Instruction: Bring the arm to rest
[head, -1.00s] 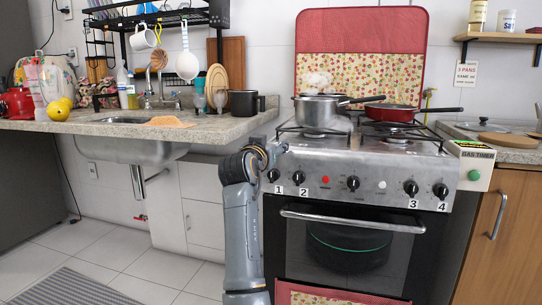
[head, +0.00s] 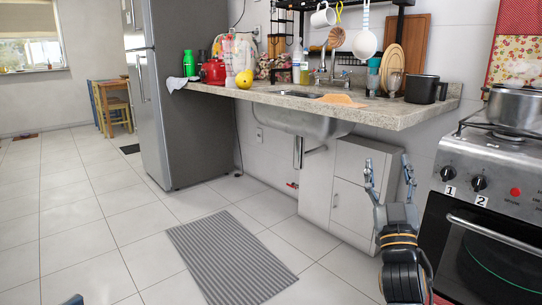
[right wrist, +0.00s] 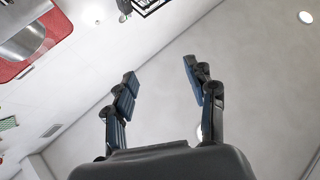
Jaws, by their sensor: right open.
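My right gripper (head: 389,178) is in front of the cabinet under the sink counter, left of the stove, with its fingers pointing up. Its two fingers are spread apart with nothing between them. In the right wrist view the open fingers (right wrist: 159,75) stand against bare ceiling and wall, also empty. Only a small dark piece of what may be my left arm shows at the bottom left edge of the head view; the left gripper is not visible.
The stone sink counter (head: 400,112) overhangs behind the right gripper. The stove (head: 490,215) with a pot (head: 514,106) stands close at right. A grey fridge (head: 190,110) is left of the counter. A striped mat (head: 232,255) lies on open tiled floor.

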